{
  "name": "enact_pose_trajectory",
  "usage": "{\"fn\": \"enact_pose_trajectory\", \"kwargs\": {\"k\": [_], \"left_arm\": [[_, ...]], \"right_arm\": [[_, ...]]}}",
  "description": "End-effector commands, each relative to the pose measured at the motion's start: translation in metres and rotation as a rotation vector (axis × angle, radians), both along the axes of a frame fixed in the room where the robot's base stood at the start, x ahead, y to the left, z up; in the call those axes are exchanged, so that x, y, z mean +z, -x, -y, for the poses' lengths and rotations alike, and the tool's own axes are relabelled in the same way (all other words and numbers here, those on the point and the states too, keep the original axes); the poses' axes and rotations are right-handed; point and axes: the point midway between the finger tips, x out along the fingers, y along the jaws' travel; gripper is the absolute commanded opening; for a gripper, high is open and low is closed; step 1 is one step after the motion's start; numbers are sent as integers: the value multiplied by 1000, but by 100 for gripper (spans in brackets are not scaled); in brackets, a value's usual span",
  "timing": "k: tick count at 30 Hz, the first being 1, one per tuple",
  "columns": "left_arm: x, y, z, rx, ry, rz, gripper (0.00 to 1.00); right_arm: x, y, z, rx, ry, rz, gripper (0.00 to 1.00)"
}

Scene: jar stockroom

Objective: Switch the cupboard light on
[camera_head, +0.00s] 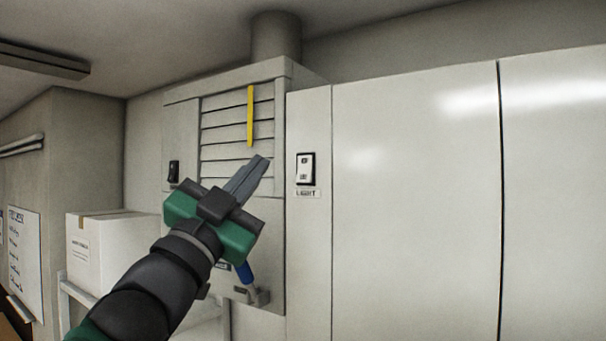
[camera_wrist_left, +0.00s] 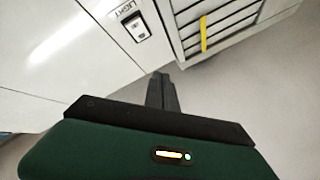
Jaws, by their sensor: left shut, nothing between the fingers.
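The light switch (camera_head: 306,169) is a white rocker in a black frame on the pale cupboard's side panel, with a "LIGHT" label (camera_head: 307,194) below it. It also shows in the left wrist view (camera_wrist_left: 137,28), at the top left of centre. My left gripper (camera_head: 259,165) is shut and empty, its fingers pointing up and right. In the head view its tips are left of the switch and apart from it in the picture. In the wrist view the fingertips (camera_wrist_left: 161,78) are below the switch. My right gripper is not in view.
A louvred panel with a yellow strip (camera_head: 250,116) stands left of the cupboard (camera_head: 415,190). Another dark switch (camera_head: 174,172) is on that panel's left side. A blue-handled item (camera_head: 245,272) hangs low behind my arm. A white box (camera_head: 100,252) stands at left.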

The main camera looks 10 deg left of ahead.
Motion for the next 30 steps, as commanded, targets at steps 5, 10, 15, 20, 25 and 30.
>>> {"fn": "enact_pose_trajectory", "kwargs": {"k": [5, 10, 15, 20, 25, 30], "left_arm": [[-1, -2, 0, 0, 1, -2, 0], [-3, -16, 5, 0, 1, -3, 0], [-7, -40, 14, 0, 1, -6, 0], [-11, -62, 22, -2, 2, -5, 0], [-12, -77, 27, 0, 1, -2, 0], [-13, -81, 30, 0, 1, -2, 0]], "right_arm": [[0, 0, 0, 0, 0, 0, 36], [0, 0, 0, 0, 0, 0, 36], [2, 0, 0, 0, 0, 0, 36], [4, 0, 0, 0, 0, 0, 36], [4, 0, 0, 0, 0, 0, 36], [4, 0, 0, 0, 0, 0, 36]]}}
